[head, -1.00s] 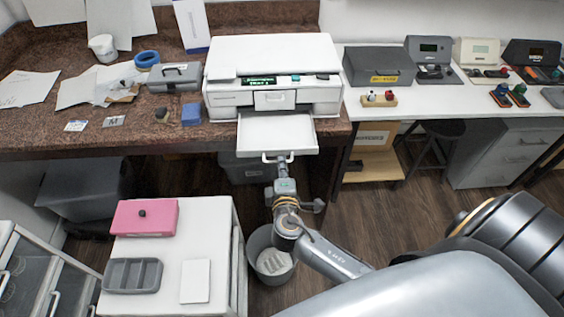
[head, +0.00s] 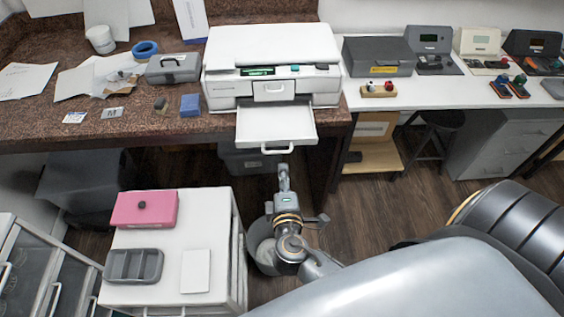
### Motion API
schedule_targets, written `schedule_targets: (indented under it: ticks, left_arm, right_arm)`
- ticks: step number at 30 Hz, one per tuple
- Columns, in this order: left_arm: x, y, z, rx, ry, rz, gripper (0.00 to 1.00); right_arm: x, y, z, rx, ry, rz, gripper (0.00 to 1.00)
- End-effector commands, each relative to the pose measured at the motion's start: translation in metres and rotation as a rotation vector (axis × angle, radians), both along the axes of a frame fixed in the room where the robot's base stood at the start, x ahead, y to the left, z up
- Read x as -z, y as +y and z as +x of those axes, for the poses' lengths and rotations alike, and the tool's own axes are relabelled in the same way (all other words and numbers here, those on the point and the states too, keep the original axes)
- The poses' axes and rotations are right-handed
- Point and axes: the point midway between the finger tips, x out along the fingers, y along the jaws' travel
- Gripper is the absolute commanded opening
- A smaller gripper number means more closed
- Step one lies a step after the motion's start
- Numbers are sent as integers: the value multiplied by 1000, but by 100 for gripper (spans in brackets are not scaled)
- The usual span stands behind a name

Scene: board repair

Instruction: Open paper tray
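The white printer (head: 272,47) stands on the brown speckled counter with a small green display on its front. Its paper tray (head: 275,122) sticks well out of the front, pulled open past the counter edge and empty. The tray handle (head: 277,149) is a white loop at its front edge. My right gripper (head: 283,168) is just below the handle in the picture, with a small gap between them. It points away from me toward the printer and holds nothing visible. Its finger opening is too small to make out. My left gripper is not in view.
A white drawer cabinet (head: 217,222) carries a pink box (head: 145,208) and a grey compartment tray (head: 133,266). A grey bin stands on the floor under my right wrist. A white bench (head: 445,95) with devices and a dark stool (head: 437,120) is at the right.

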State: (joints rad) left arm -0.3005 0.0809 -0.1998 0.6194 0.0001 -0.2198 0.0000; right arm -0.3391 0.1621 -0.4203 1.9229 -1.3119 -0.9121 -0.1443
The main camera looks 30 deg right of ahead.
Motion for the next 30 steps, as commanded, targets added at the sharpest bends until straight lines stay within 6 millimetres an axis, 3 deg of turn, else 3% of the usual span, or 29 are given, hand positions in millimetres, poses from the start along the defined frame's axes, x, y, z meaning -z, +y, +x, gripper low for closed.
schedule_targets:
  ticks: [3,9,26,30]
  left_arm:
    - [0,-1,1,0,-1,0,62]
    - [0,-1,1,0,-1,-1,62]
    - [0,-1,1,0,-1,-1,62]
    - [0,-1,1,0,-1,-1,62]
  right_arm:
    - [-4,10,-20,0,2,1,19]
    - [-9,18,-36,-1,-1,1,19]
    - [-9,19,-38,0,-1,0,19]
    - [8,20,-38,-10,34,15,19]
